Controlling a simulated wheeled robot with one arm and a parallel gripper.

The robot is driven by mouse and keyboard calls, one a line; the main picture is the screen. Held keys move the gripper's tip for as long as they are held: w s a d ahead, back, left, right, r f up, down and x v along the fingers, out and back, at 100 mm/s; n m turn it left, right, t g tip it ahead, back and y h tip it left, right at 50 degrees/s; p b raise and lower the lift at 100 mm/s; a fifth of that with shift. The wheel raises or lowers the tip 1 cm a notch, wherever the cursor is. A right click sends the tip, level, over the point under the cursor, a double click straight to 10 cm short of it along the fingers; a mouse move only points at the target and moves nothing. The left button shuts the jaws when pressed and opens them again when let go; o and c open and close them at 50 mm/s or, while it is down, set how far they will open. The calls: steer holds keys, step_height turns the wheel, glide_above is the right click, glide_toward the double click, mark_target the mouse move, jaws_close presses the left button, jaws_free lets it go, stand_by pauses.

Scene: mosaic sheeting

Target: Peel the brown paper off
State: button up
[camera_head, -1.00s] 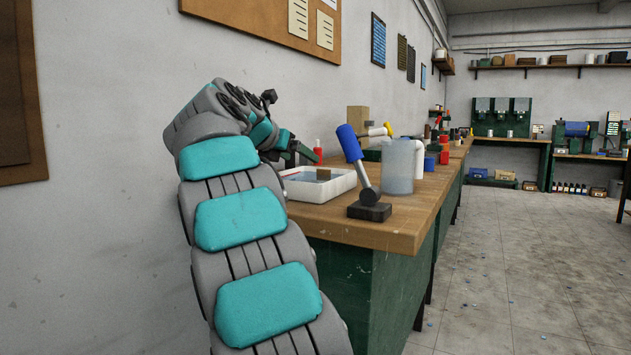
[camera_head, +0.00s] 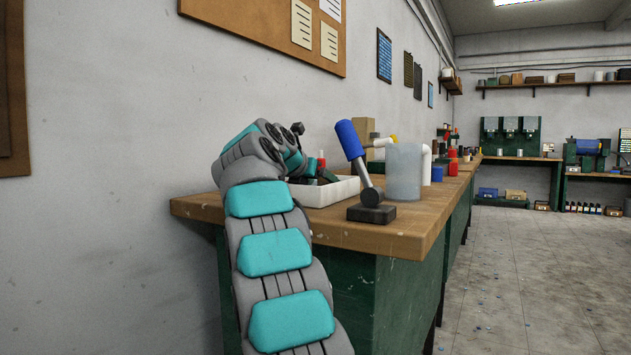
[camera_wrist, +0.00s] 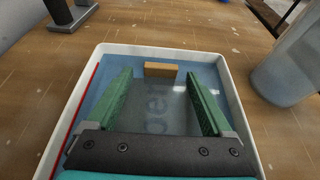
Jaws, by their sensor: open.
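A white shallow tray (camera_head: 342,190) stands on the wooden bench. It also shows in the wrist view (camera_wrist: 232,98), with a blue floor that looks covered in water. A greyish flat sheet (camera_wrist: 157,115) with faint pale lettering lies in it between my fingers. A small tan-brown piece (camera_wrist: 161,69) shows just beyond, between the fingertips; I cannot tell whether it is the brown paper's edge. My gripper (camera_wrist: 160,80) is open, its two green fingers apart on either side, touching nothing visible. In the head view my gripper (camera_head: 324,176) is low over the tray, partly hidden by its rim.
A blue-handled tool (camera_head: 351,140) on a dark base (camera_head: 371,214) stands in front of the tray. A translucent container (camera_head: 404,172) stands right of it. A tan block (camera_head: 364,130) and small bottles stand behind. The bench front (camera_head: 400,225) is mostly clear.

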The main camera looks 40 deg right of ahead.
steer(key=shift+w+d+f, duration=0.1)
steer(key=shift+d+f, duration=0.05)
steer(key=shift+d, duration=0.1)
steer(key=shift+c, duration=0.3)
jaws_close()
steer(key=c, duration=0.7)
jaws_free()
steer(key=c, duration=0.6)
